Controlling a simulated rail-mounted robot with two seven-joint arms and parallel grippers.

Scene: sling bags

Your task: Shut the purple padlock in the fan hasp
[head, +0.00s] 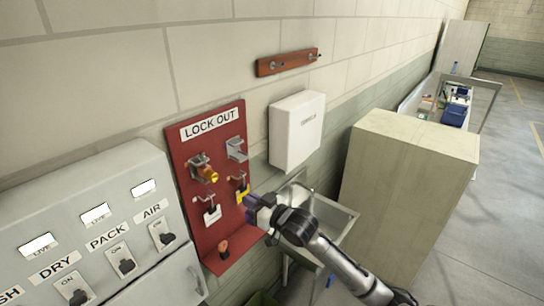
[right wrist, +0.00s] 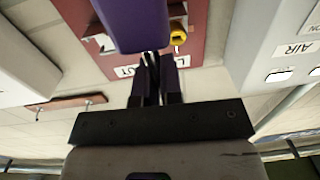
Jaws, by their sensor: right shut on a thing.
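The purple padlock (right wrist: 135,22) fills the top middle of the right wrist view, close to the camera. My right gripper (right wrist: 154,62) is shut on it; its shackle is not clear there. In the head view, the right gripper (head: 256,208) is in front of the lower right edge of the red LOCK OUT board (head: 232,232), with small purple patches at its tip. I cannot tell whether it touches the board. No label reading FAN shows, and I cannot pick out the fan hasp. My left gripper is not in view.
The board carries a yellow-orange item (head: 207,174), a grey bracket (head: 237,149), hooks with tags and a red-orange item (head: 223,247). A grey switch panel (head: 120,190) stands left, a white box (head: 297,130) and sink (head: 335,218) right. A tall cabinet (head: 410,170) stands beyond the sink.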

